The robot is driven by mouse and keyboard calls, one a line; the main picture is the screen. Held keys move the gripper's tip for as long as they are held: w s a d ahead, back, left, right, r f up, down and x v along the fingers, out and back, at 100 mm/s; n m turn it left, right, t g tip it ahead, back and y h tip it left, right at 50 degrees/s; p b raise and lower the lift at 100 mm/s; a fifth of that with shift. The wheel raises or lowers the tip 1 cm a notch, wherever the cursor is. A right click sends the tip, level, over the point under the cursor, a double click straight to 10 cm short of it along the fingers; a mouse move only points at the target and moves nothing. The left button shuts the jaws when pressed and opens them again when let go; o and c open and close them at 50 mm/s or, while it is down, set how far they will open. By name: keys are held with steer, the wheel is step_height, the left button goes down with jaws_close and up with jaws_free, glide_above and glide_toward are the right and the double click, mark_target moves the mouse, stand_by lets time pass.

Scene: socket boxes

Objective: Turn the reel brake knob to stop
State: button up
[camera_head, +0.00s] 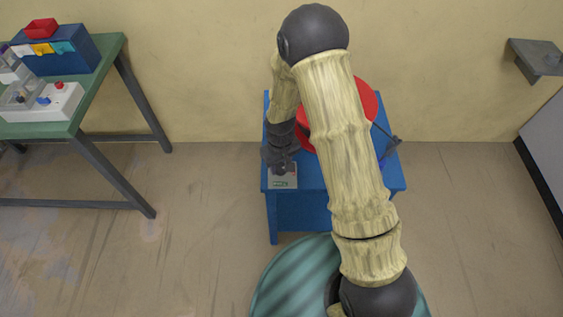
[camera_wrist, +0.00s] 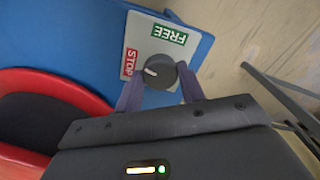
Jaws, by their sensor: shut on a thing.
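The dark round reel brake knob (camera_wrist: 157,70) sits on a pale plate (camera_wrist: 141,37) on the blue stand. A green FREE label (camera_wrist: 169,34) and a red STOP label (camera_wrist: 130,63) are on the plate. The knob's white pointer mark faces left, toward the STOP label. My gripper (camera_wrist: 160,75) is shut on the knob, one finger on each side. In the head view my gripper (camera_head: 281,166) is over the plate (camera_head: 283,182) and mostly hides the knob. The red reel (camera_head: 366,98) is on the stand, partly hidden by my arm.
The blue stand (camera_head: 300,212) is near the wall. A green table (camera_head: 108,52) at left carries a blue box (camera_head: 75,57) and a white box (camera_head: 60,104). A grey wall bracket (camera_head: 540,58) is at right. Bare floor lies on both sides of the stand.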

mark_target(280, 166)
steer(key=shift+w+a+r+n+p, duration=0.1)
steer(key=shift+n+p, duration=0.05)
steer(key=shift+n, duration=0.65)
steer(key=shift+w+n+p, duration=0.1)
steer(key=shift+n+p, duration=0.05)
steer(key=shift+n, duration=0.65)
steer(key=o, duration=1)
steer(key=shift+c, duration=0.2)
steer(key=shift+s, duration=0.1)
step_height(280, 166, up, 17)
steer(key=p, duration=0.1)
steer(key=shift+r, duration=0.15)
